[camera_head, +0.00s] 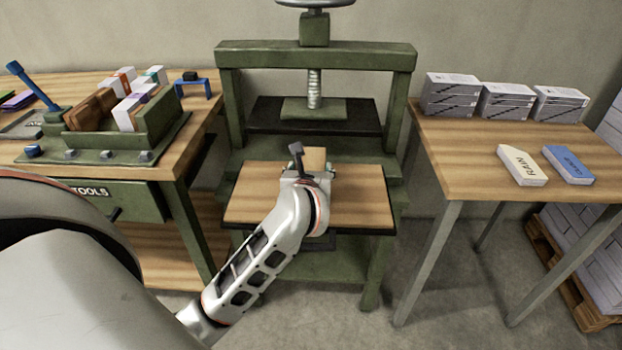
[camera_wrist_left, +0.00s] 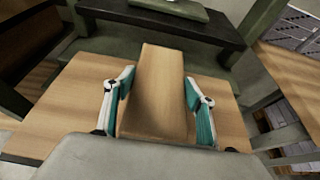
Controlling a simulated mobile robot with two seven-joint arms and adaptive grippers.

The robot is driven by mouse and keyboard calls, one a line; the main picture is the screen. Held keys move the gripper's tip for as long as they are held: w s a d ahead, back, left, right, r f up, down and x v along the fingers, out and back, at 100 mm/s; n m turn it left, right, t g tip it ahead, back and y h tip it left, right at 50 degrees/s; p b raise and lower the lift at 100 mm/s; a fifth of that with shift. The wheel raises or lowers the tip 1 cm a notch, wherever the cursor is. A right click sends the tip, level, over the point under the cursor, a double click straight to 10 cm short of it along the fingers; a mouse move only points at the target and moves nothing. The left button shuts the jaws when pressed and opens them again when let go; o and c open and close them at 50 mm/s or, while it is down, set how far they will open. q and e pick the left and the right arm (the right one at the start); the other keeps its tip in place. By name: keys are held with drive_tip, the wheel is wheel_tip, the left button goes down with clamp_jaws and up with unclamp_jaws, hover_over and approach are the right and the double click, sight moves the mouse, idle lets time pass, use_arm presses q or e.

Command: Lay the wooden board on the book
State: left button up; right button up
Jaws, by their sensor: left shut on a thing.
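The wooden board (camera_head: 316,159) is a small pale block in front of the green press. My left gripper (camera_head: 307,170) is shut on it, above the press's wooden front shelf (camera_head: 255,195). In the left wrist view the board (camera_wrist_left: 160,70) stands between the two teal-padded fingers and points toward the press. I cannot tell how far it is above the shelf. A cream book (camera_head: 522,165) marked RAIN and a blue book (camera_head: 568,164) lie on the right table. No book shows under the board. My right gripper is not in view.
The green press (camera_head: 228,100) has a screw, a plate (camera_head: 313,108) and a dark bed (camera_head: 265,118). Grey stacks (camera_head: 450,97) stand on the right table (camera_head: 450,160). The left bench (camera_head: 195,125) holds a green rack (camera_head: 158,118) with books. The shelf's sides are bare.

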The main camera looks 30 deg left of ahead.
use_arm(q)
drive_tip(key=shift+f, duration=1.2)
drive_tip(key=shift+f+b, duration=0.15)
drive_tip(key=shift+b, duration=0.15)
drive_tip(key=o, duration=1.2)
drive_tip(key=shift+o, duration=0.2)
